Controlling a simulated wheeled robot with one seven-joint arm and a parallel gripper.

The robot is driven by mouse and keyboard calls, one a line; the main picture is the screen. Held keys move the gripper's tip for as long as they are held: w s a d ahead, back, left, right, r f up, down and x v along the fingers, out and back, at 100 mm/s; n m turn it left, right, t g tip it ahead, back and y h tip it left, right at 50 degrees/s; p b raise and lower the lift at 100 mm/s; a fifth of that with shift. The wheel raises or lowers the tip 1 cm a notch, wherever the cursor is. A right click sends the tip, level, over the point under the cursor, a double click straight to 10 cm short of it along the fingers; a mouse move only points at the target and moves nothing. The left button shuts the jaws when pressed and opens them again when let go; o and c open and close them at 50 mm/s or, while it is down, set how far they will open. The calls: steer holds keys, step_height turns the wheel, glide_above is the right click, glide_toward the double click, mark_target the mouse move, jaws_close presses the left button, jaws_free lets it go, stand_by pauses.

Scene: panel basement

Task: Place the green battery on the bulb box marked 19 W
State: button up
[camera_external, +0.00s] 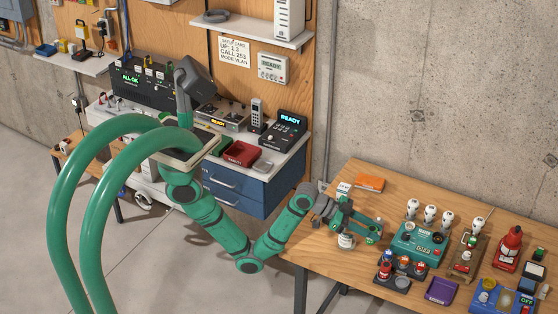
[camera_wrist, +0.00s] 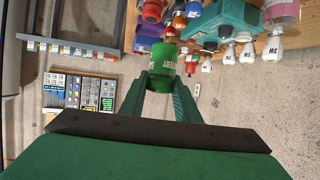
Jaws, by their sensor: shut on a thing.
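The green battery (camera_wrist: 163,58), a short cylinder with white lettering, is between the fingertips of my gripper (camera_wrist: 167,78) in the wrist view. The fingers are shut on its sides. In the external view my gripper (camera_external: 373,230) is over the left part of the wooden table, left of the teal device. A small white box with green (camera_external: 343,188) stands near the table's back left edge; its marking is too small to read. I cannot make out a 19 W mark in either view.
Several white bulbs (camera_external: 430,213) stand behind the teal device (camera_external: 417,244). An orange item (camera_external: 370,183) lies at the back left.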

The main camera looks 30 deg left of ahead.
steer(key=w+a+n+t+y, duration=0.1)
steer(key=w+a+n+t, duration=0.1)
steer(key=w+a, duration=0.45)
steer(key=w+a+n+t, duration=0.1)
steer(key=w+a, duration=0.2)
steer(key=w, duration=0.7)
steer(key=n+t+y, duration=0.3)
glide_above(344, 187)
steer(key=shift+h, duration=0.3)
steer(key=shift+w+f, duration=0.15)
steer(key=shift+f, duration=3.6)
steer(key=shift+f, duration=0.1)
steer(key=o, duration=1.1)
steer(key=shift+o, duration=0.2)
